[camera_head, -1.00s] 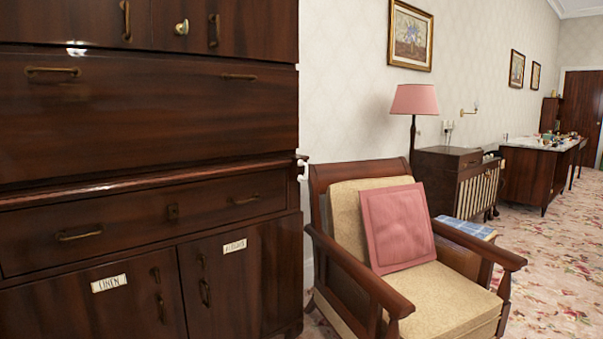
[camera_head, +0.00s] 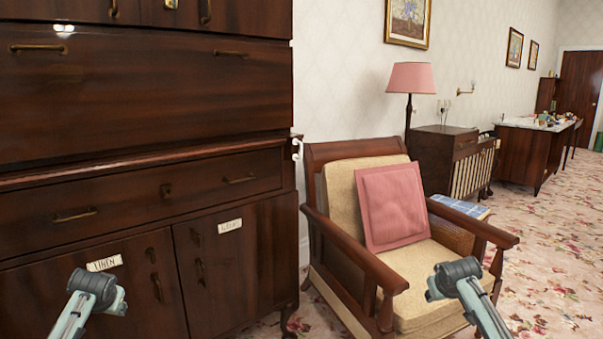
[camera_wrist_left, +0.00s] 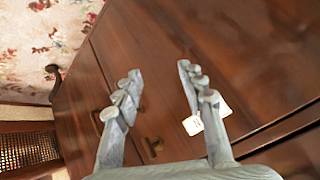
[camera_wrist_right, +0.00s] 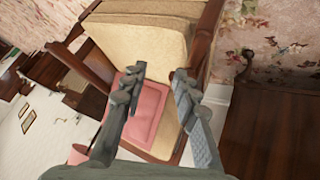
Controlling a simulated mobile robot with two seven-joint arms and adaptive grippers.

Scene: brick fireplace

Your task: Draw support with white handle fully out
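My left gripper (camera_wrist_left: 160,80) is open and empty in the left wrist view, in front of the cabinet's lower doors. My right gripper (camera_wrist_right: 160,82) is open and empty in the right wrist view, with the armchair behind its fingers. Both grippers are apart from the white handle.
A wooden armchair (camera_head: 400,292) with a pink cushion (camera_head: 391,206) stands right of the cabinet, close to my right arm. A pink-shaded lamp (camera_head: 410,77) and a small wooden cabinet (camera_head: 441,150) stand behind it. Floral carpet (camera_head: 545,270) lies open at the right.

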